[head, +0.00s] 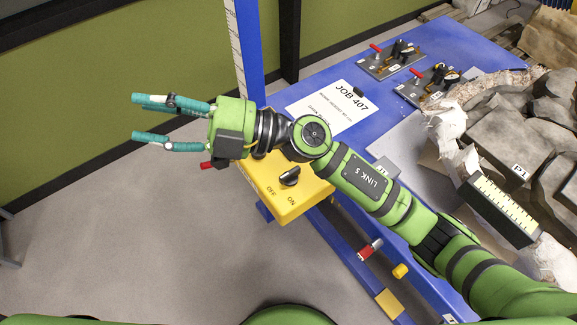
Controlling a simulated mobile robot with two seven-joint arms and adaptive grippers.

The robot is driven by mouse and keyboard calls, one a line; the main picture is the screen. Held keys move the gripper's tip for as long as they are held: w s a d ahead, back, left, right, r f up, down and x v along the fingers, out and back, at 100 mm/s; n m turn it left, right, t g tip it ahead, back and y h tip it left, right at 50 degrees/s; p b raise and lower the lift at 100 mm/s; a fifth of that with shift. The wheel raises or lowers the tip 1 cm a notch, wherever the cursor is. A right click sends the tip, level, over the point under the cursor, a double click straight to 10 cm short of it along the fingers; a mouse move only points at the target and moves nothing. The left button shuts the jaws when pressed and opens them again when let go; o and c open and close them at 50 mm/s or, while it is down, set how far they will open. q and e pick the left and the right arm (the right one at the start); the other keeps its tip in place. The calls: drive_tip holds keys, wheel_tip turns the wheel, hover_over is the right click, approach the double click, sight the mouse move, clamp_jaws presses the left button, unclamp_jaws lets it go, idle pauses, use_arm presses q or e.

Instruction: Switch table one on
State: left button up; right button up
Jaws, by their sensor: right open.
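A yellow switch box (300,200) sits at the near left corner of a blue table (300,92). A black rotary knob (289,177) is on its top face, with OFF and ON printed below it. Which mark the knob points to I cannot tell. My right gripper (138,119) is open and empty, its teal fingers pointing left, apart from the knob and over the floor side of the box. My right wrist and forearm cover the back part of the box. A small red part (207,165) shows beside the gripper's base. My left gripper is not in view.
A white JOB 407 sheet (338,104) lies on the table. Clamp plates with red handles (391,62) stand behind it. Grey rock (500,150) with a scale bar (500,205) fills the right. A blue upright post (247,50) rises behind my wrist.

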drive_tip(key=s+a+f+n+g+h, duration=0.2)
drive_tip(key=s+f+n+g+h, duration=0.1)
drive_tip(key=f+h, duration=0.15)
drive_tip(key=m+t+h, duration=0.3)
drive_tip(key=t+h, duration=0.1)
drive_tip(key=h, duration=1.3)
hover_over(288, 171)
wheel_tip(288, 171, down, 15)
drive_tip(key=shift+d, duration=0.1)
drive_tip(key=shift+d+f+p, duration=0.1)
drive_tip(key=shift+f+p, duration=0.2)
drive_tip(key=shift+p, duration=0.1)
wheel_tip(288, 171, down, 5)
drive_tip(key=shift+r+p, duration=0.1)
drive_tip(key=shift+p, duration=0.95)
drive_tip(key=shift+f, duration=0.75)
